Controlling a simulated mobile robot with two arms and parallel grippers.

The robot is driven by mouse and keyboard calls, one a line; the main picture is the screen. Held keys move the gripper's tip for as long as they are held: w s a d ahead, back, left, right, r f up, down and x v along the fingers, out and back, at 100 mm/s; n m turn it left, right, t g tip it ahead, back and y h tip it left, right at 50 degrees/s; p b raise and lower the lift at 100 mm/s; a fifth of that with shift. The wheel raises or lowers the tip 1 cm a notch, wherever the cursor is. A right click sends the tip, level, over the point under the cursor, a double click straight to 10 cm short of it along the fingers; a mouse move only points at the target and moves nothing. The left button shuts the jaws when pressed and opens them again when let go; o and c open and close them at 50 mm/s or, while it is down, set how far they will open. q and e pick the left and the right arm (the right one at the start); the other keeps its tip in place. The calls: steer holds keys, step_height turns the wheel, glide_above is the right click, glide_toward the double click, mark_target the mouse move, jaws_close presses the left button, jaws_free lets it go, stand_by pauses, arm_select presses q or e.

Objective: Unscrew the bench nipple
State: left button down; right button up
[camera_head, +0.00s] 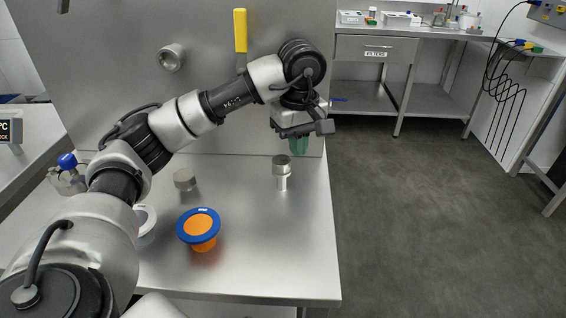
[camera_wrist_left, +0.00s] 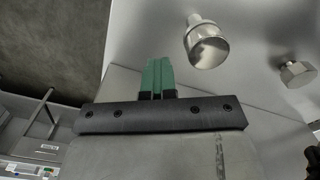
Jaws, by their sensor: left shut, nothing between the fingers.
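A metal fitting that looks like the bench nipple (camera_head: 282,170) stands upright on the steel bench, a wide round head on a narrower stem. In the left wrist view it (camera_wrist_left: 206,45) is ahead and right of the fingers. A shorter metal fitting (camera_head: 184,179) is on the bench further left; it also shows in the left wrist view (camera_wrist_left: 297,73). I cannot be sure which of the two is meant. My left gripper (camera_head: 299,148) has green fingers, shut and empty, beyond and slightly right of the taller fitting, apart from it. My right gripper is not in view.
An orange cup with a blue rim (camera_head: 201,228) and a white round part (camera_head: 146,220) stand on the bench (camera_head: 290,265). A steel wall with a yellow handle (camera_head: 240,32) and a round port (camera_head: 171,57) rises behind. Open floor (camera_head: 420,210) lies right.

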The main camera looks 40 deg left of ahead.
arm_select(q)
steer(key=shift+a+r, duration=0.15)
steer(key=shift+a, duration=0.05)
